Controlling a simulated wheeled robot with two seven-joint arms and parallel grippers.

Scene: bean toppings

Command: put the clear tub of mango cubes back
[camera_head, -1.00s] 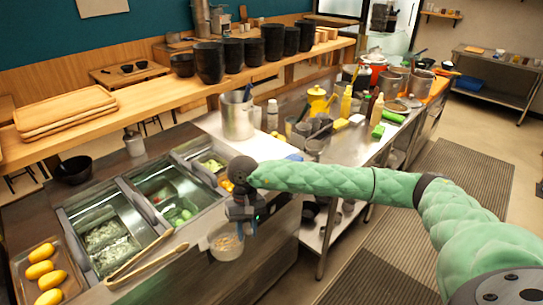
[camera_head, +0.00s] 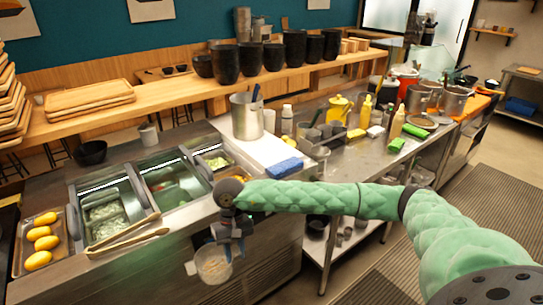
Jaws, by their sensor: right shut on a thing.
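A clear tub (camera_head: 213,266) with pale, beige-looking contents hangs in front of the metal counter's front face. The contents are too small to identify as mango cubes. My right gripper (camera_head: 229,246) points down and is shut on the tub's rim at its right side. My green right arm comes in from the right and hides part of the counter's right end. Some orange-yellow food (camera_head: 236,174) shows just behind the arm in the counter's right end; its container is mostly hidden. My left gripper is not in view.
The counter has sunken bins, one with white shreds (camera_head: 106,216) and one with green pieces (camera_head: 216,162). Wooden tongs (camera_head: 125,238) lie at its front edge. A tray of yellow mangoes (camera_head: 63,238) is at left. A steel pot (camera_head: 246,118) and blue cloth (camera_head: 285,167) stand behind the arm.

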